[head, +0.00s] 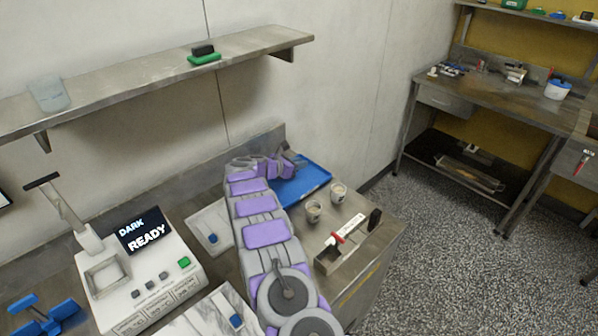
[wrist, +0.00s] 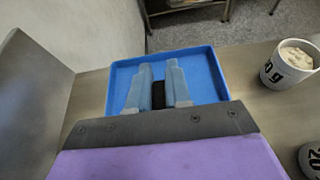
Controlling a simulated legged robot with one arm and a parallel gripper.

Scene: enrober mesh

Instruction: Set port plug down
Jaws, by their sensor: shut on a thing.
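My gripper (wrist: 159,72) is shut on a small dark piece, which I take to be the port plug (wrist: 158,96), seen between its two grey-blue fingers in the wrist view. Behind and around the fingers is a shallow blue tray (wrist: 205,58) with a raised rim. I cannot tell whether the plug touches the tray floor. In the head view my purple and grey arm reaches to the blue tray (head: 308,185) at the back of the steel bench. The plug is hidden there by my arm.
Two cups (head: 314,211) (head: 338,192) stand right of the tray. A machine reading "DARK READY" (head: 145,232) stands left of my arm. A wall shelf (head: 130,88) hangs above.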

